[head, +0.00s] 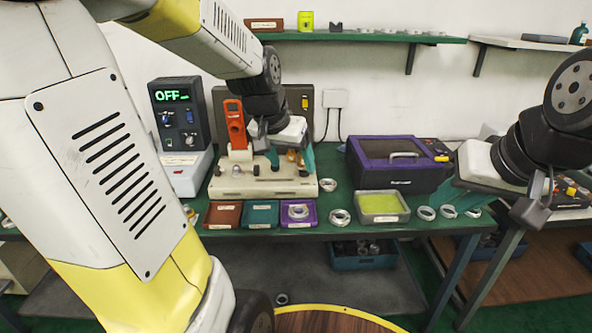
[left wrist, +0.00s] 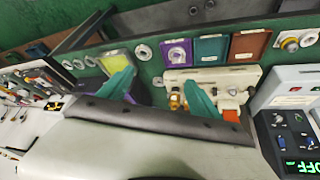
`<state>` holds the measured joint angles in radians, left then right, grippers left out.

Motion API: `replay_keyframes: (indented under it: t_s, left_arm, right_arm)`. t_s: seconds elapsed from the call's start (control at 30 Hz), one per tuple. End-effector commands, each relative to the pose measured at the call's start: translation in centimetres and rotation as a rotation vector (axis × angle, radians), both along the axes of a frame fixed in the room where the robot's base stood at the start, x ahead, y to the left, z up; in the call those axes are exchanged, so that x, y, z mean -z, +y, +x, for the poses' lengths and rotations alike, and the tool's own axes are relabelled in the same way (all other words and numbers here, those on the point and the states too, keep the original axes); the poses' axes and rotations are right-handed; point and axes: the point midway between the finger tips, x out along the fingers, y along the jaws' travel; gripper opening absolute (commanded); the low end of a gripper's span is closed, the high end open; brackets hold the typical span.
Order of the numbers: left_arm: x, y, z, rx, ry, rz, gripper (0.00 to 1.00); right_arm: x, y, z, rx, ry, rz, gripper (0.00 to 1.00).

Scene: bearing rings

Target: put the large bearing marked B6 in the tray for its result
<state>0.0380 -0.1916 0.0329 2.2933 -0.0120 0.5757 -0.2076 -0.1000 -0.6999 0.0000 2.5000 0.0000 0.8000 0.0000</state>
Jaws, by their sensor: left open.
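Several pale metal bearing rings lie on the green bench; I cannot read a B6 mark on any of them. One ring (head: 328,184) is just right of the test fixture (head: 262,182), another (head: 340,217) is near the front edge. Labelled brown (head: 223,214), teal (head: 261,222) and purple (head: 311,221) trays stand in a row at the front; a ring (head: 298,211) lies in the purple one. My left gripper (head: 290,163) is open above the fixture, its teal fingers also in the left wrist view (left wrist: 158,88). My right gripper (head: 450,189) is at the right, its fingertips unclear.
A yellow-green lined box (head: 383,219) stands near the front, with more rings (head: 448,212) to its right. A purple case (head: 397,175) stands behind it. A meter reading OFF (head: 180,115) stands at the left. A shelf (head: 360,37) runs along the wall above.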

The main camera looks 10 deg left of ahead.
Motion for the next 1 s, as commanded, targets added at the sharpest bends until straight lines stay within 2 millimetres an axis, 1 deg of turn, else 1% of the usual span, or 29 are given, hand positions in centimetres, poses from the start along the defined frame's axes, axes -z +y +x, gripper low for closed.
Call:
replay_keyframes:
  t_s: [0.03, 0.1, 0.2, 0.3, 0.4, 0.5, 0.57, 1.0]
  left_arm:
    - [-1.6, -0.5, -2.3, -0.011, -0.021, -0.013, 0.73]
    - [-2.9, -1.0, -5.2, -0.032, -0.031, -0.036, 0.73]
    - [-4.1, -1.5, -9.0, -0.056, -0.046, -0.067, 0.73]
    - [-4.6, -1.9, -11.7, -0.075, -0.055, -0.094, 0.73]
    - [-4.7, -2.1, -13.5, -0.086, -0.058, -0.111, 0.73]
    - [-4.7, -2.1, -14.3, -0.091, -0.058, -0.119, 0.73]
    - [-4.6, -2.2, -14.4, -0.093, -0.058, -0.121, 0.73]
    - [-4.7, -2.1, -14.3, -0.093, -0.058, -0.120, 0.73]
  right_arm:
    - [0.0, 0.0, 0.0, 0.000, 0.000, 0.000, 0.30]
    - [0.0, 0.0, 0.0, 0.000, 0.000, 0.000, 0.30]
    - [0.0, 0.0, 0.0, 0.000, 0.000, 0.000, 0.30]
    - [0.0, 0.0, 0.0, 0.000, 0.000, 0.000, 0.30]
    - [0.0, 0.0, 0.0, 0.000, 0.000, 0.000, 0.30]
    - [0.0, 0.0, 0.0, 0.000, 0.000, 0.000, 0.30]
    - [0.0, 0.0, 0.0, 0.000, 0.000, 0.000, 0.30]
    - [0.0, 0.0, 0.0, 0.000, 0.000, 0.000, 0.30]
